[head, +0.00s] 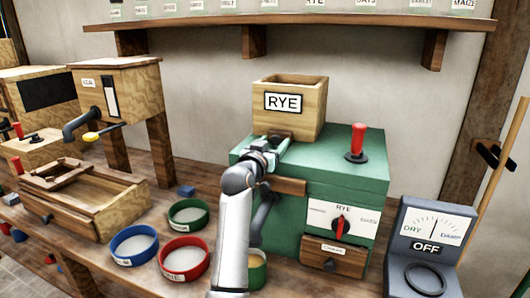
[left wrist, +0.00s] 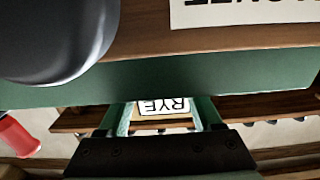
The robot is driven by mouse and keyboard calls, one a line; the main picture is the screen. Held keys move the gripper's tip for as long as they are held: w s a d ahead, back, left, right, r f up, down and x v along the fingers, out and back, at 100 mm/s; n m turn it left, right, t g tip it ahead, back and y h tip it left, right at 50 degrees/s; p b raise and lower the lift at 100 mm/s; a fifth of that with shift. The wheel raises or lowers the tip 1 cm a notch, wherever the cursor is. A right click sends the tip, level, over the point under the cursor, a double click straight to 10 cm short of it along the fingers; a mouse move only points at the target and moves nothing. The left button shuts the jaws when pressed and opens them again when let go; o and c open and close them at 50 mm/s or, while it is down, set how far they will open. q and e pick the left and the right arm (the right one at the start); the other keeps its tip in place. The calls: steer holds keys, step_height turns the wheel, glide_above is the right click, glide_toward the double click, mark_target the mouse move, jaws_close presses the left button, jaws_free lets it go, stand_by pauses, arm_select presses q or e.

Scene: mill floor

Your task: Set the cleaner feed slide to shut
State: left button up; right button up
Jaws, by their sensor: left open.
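The green machine (head: 330,165), apparently the cleaner, carries a wooden hopper (head: 315,112) marked RYE. A small dark part (head: 280,136) shows low on the hopper's front; I cannot tell for sure whether it is the feed slide, nor its setting. My left gripper (head: 276,146) is open in front of the hopper's foot, above the machine's front left edge. My arm hides part of the machine's left side. In the left wrist view my two fingers (left wrist: 163,115) stand apart, with the upside-down RYE label (left wrist: 163,105) showing between them. My right gripper is not in view.
A red-handled lever (head: 357,142) stands on the machine's top right. A red selector knob (head: 341,226) and a small wooden drawer (head: 334,258) are on its front. Green (head: 187,214), blue (head: 134,245) and red (head: 184,258) bowls stand left of my arm. A dial box (head: 428,245) stands right.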

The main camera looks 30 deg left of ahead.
arm_select(q)
steer(key=v, duration=1.1)
steer(key=shift+s, duration=0.4)
